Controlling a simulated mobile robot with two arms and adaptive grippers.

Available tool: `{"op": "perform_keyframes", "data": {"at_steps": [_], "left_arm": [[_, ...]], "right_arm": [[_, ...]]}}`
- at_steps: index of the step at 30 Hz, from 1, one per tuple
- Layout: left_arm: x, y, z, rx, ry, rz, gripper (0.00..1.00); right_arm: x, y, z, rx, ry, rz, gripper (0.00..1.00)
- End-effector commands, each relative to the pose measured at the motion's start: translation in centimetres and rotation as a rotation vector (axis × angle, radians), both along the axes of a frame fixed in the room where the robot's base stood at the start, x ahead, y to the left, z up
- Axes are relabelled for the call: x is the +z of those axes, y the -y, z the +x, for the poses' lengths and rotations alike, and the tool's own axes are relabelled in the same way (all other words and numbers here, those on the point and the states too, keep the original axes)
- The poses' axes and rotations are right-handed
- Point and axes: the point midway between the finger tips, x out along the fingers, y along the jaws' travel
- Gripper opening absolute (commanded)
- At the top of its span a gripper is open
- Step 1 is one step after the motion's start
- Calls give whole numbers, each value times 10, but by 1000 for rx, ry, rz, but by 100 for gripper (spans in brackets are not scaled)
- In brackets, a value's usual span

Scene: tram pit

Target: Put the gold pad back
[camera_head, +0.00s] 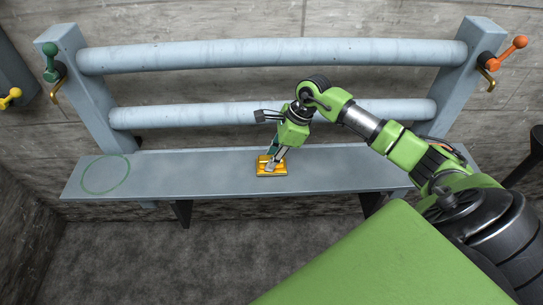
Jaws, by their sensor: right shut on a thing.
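The gold pad (271,171) is at the middle of a grey-blue shelf (220,180), near its front edge. My right gripper (275,162) reaches down from above and is shut on the pad; its fingers cover part of the pad's top. I cannot tell whether the pad rests on the shelf or is just above it. My left gripper is out of view.
A thin green ring (106,174) is marked on the shelf's left end. Two rails (270,54) run behind the shelf between posts. A green-knobbed lever (50,62) is on the left post, an orange-knobbed lever (508,52) on the right. The shelf between ring and pad is clear.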

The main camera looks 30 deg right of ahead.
Motion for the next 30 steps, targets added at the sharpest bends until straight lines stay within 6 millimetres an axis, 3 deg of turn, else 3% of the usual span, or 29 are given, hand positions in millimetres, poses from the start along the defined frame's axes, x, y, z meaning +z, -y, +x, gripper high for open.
{"op": "perform_keyframes", "data": {"at_steps": [8,9,11,26,30], "left_arm": [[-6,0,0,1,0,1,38],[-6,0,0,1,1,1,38],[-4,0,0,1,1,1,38],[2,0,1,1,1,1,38],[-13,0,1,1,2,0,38]], "right_arm": [[-4,0,0,0,1,0,0],[-4,0,0,0,1,1,24],[-3,0,0,0,1,1,38],[0,1,0,-3,0,1,38],[22,13,-4,-2,6,-5,38]]}}
